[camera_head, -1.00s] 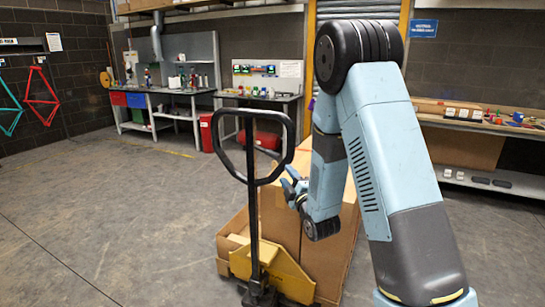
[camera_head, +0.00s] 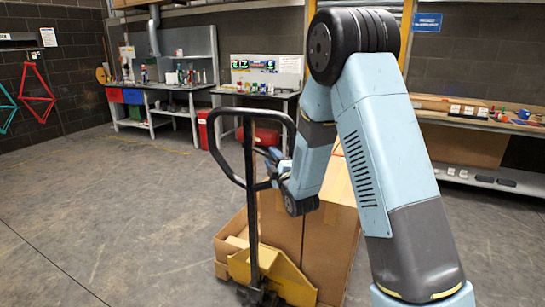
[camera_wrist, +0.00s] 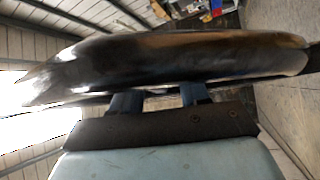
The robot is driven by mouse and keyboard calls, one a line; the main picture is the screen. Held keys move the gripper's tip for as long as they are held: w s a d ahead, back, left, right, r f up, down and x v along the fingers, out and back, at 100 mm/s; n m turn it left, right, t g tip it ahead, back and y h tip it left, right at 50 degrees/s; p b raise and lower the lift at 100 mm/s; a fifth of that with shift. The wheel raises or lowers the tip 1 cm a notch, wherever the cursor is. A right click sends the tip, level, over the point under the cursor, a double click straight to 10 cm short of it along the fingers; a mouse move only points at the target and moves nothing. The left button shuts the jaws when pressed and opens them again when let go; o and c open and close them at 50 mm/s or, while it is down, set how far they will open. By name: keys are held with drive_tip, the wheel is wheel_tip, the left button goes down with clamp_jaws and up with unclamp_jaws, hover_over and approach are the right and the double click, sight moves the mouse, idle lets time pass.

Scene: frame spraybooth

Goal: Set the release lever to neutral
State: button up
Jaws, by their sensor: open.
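The pallet truck's black loop handle (camera_head: 222,168) stands upright on its black shaft (camera_head: 252,225) in the head view. I cannot make out the release lever apart from the handle. My gripper (camera_head: 270,168) is at the right side of the loop, partly hidden by the handle and my arm. In the wrist view a large dark, glossy bar (camera_wrist: 170,58), apparently part of the handle, crosses close in front of my gripper (camera_wrist: 160,98). The two blue fingers are apart, with their tips hidden behind the bar. Contact cannot be told.
The yellow truck base (camera_head: 285,280) stands on the floor with cardboard boxes (camera_head: 330,240) behind and beside it. A workbench (camera_head: 165,90) and a shelf (camera_head: 480,122) line the walls. The grey floor at left (camera_head: 100,210) is clear.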

drive_tip(key=shift+w+r, duration=0.1)
drive_tip(key=shift+w, duration=0.2)
drive_tip(key=shift+c, duration=0.2)
clamp_jaws()
idle(0.3)
